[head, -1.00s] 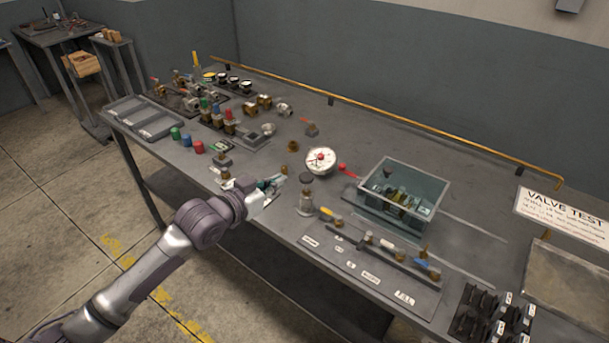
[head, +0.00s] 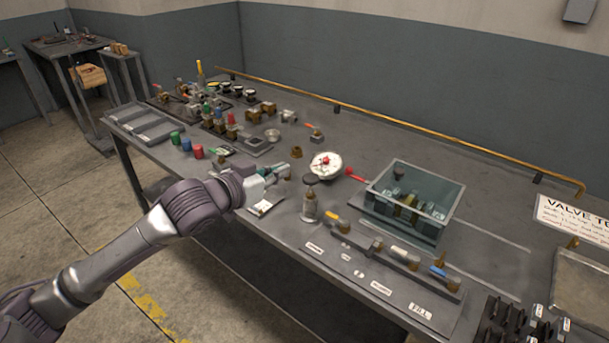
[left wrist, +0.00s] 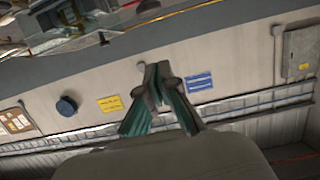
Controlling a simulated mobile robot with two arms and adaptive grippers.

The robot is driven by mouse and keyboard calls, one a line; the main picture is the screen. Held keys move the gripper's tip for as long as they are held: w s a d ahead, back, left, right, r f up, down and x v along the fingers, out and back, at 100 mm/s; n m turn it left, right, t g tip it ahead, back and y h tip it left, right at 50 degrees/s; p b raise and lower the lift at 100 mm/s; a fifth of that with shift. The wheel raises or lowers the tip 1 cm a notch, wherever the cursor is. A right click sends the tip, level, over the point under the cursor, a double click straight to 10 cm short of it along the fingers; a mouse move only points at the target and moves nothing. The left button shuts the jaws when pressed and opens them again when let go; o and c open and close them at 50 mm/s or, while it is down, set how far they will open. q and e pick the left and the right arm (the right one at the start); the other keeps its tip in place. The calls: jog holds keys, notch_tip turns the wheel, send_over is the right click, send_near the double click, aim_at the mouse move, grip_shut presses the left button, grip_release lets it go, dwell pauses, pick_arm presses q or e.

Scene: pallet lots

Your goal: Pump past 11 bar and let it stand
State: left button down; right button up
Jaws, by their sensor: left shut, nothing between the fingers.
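A white round pressure gauge (head: 326,163) sits on the bench, its reading too small to tell. A red-tipped lever (head: 355,174) lies just right of it, beside a clear-walled tank (head: 430,190) with several parts inside. A metal fitting with a dark round top (head: 310,205) stands in front of the gauge. My left gripper (head: 292,170) is shut and empty, just left of the gauge and the fitting; I cannot tell its height. In the left wrist view its fingertips (left wrist: 152,72) are together, with the wall behind. My right gripper is not in view.
A labelled board with several valves (head: 385,265) lies along the front edge. Red, green and blue cylinders (head: 185,144) and trays (head: 145,122) are at the left. A VALVE TEST sign (head: 572,218) stands at the right. The back right of the bench is mostly clear.

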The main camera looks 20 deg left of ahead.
pick_arm(q)
jog(key=p, duration=0.2)
send_over(311, 180)
jog(key=s+a, duration=0.1)
jog(key=f, duration=0.2)
notch_tip(311, 180, down, 4)
jog(key=shift+a+f, duration=0.1)
notch_tip(311, 180, down, 4)
jog(key=shift+s+r+b, duration=0.15)
jog(key=shift+b, duration=0.55)
